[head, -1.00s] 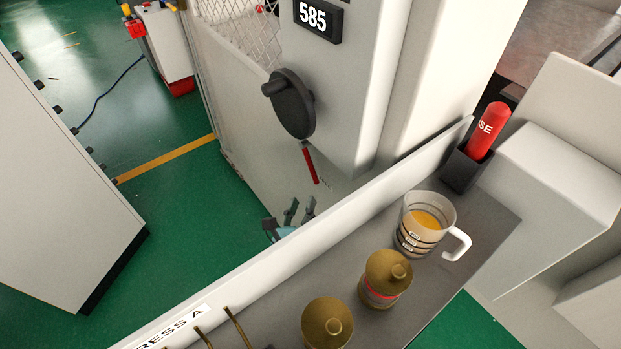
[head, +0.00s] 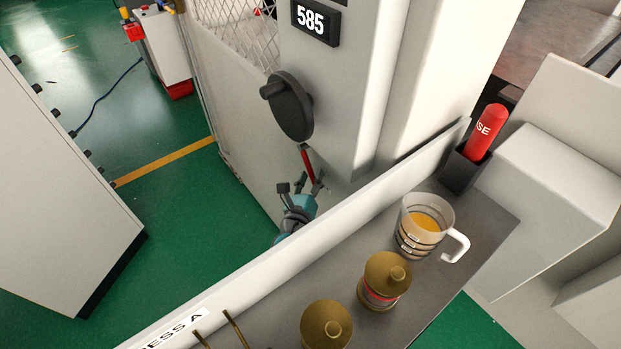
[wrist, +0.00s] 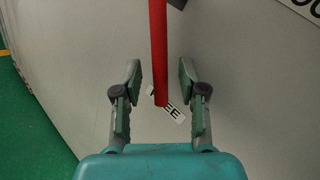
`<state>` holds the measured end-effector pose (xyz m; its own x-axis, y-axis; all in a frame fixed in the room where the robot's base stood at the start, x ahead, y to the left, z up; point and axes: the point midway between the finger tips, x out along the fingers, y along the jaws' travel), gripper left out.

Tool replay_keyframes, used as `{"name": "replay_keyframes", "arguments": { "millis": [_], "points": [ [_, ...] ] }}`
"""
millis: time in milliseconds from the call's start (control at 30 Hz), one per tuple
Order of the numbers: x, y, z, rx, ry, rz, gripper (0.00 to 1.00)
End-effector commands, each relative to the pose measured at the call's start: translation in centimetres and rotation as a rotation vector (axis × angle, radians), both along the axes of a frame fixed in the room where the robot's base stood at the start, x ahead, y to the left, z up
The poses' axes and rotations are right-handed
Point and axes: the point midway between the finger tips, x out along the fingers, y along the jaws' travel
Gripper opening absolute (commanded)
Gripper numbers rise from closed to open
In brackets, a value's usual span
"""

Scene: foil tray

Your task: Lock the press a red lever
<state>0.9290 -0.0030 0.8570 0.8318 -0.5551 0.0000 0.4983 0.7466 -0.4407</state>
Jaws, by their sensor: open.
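The red lever (head: 307,163) hangs down on the side of the pale press, below a round black knob (head: 290,106). In the wrist view the lever (wrist: 158,50) comes down from the top edge, its lower end between my two fingers. My gripper (head: 299,186) is open at the lever's lower end; in the wrist view its fingers (wrist: 160,80) stand apart on both sides with a gap to the lever. A small label (wrist: 168,106) with partly covered letters lies behind the lever's tip.
A shelf with a raised white edge (head: 250,265) stands in front of my arm and hides part of it. It carries a measuring cup (head: 420,228), brass-lidded jars (head: 385,278) and a red tube in a black holder (head: 486,133). Green floor (head: 190,215) is clear at left.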

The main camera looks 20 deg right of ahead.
Motion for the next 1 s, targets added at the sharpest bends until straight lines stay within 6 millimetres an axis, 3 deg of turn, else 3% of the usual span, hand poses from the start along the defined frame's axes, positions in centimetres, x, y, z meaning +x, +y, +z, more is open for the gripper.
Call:
{"name": "replay_keyframes", "arguments": {
  "millis": [67,200,233,1000],
  "points": [
    [-0.01,0.0,-0.01,0.0,0.0,0.0,0.39],
    [-0.02,0.0,0.0,0.0,0.0,0.0,0.04],
    [-0.03,0.0,-0.01,0.0,0.0,0.0,0.0],
    [-0.92,-0.31,0.73,-0.04,0.124,-0.002,0.0]
  ]
}}
